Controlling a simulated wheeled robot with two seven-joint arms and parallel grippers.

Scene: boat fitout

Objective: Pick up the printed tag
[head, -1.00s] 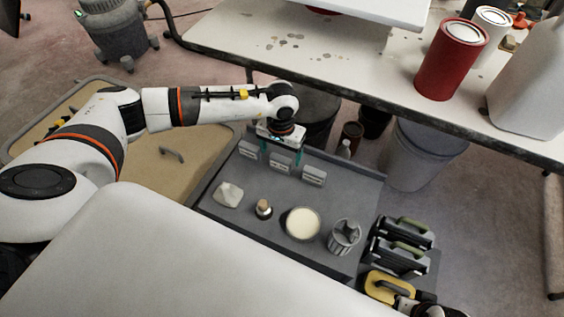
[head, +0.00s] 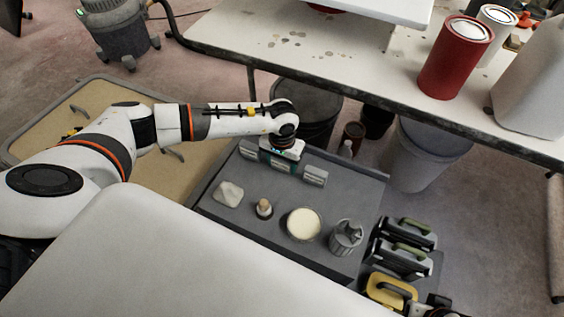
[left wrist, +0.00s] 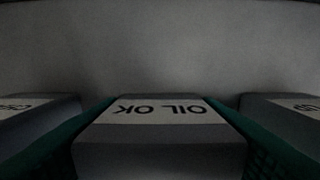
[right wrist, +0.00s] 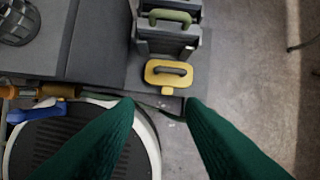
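Three grey blocks with printed white labels stand in a row at the back of the grey tray (head: 330,255). The middle block (head: 279,163), one printed tag, reads "OIL OK" upside down in the left wrist view (left wrist: 160,140). The left block (head: 248,150) and right block (head: 315,175) flank it; their lettering is cut off. My left gripper (left wrist: 160,112) is open and lowered around the middle block, one green finger on each side; contact cannot be told. My right gripper (right wrist: 161,108) is open and empty, off the tray's near right side.
On the tray are a pale lump (head: 229,194), a small knobbed piece (head: 264,208), a round cream-filled dish (head: 303,224) and a grey cup (head: 346,238). A white table (head: 330,70) overhangs behind.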

